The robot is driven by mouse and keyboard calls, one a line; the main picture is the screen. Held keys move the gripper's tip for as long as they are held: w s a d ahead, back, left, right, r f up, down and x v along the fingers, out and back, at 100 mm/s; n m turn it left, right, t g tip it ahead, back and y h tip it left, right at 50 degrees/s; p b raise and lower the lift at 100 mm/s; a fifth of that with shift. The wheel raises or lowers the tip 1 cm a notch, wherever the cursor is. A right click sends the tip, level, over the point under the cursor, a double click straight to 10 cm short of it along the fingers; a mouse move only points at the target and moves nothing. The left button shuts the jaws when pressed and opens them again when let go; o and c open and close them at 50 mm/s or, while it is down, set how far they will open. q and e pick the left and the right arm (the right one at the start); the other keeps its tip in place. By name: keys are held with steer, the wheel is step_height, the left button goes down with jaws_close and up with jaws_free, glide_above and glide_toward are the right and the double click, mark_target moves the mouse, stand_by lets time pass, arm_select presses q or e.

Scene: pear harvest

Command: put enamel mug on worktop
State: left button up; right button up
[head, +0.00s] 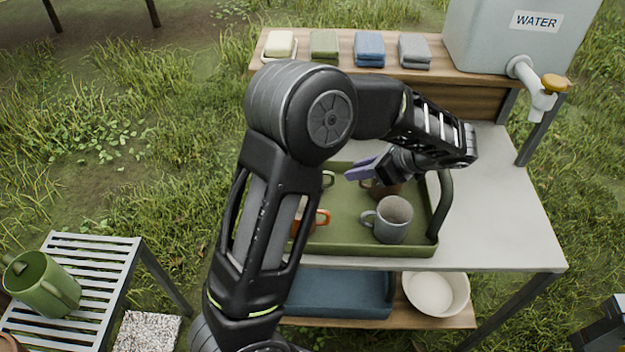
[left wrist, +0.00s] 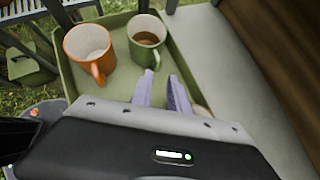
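A grey speckled mug (head: 396,222), which may be the enamel one, stands upright at the near right of the green tray (head: 340,249). The tray lies on the pale worktop (head: 500,220). My left gripper (head: 362,172) is over the tray, behind the grey mug and close to a brown mug (head: 384,190) that it partly hides. In the left wrist view its two purple fingers (left wrist: 163,92) are apart, with no object seen between them. An orange mug (left wrist: 87,45) and a green mug (left wrist: 147,38) stand beyond the fingertips.
Bare worktop lies right of the tray. A raised shelf (head: 445,78) behind holds soap, folded cloths and a water tank (head: 515,35). A blue bin (head: 345,292) and white bowl (head: 436,293) sit below.

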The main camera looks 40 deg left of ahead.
arm_select(q)
steer(key=shift+s+a, duration=0.1)
steer(key=shift+x, duration=1.25)
steer(key=shift+p+x, duration=0.45)
steer(key=shift+x, duration=2.15)
steer(key=shift+s+f, duration=0.1)
jaws_close()
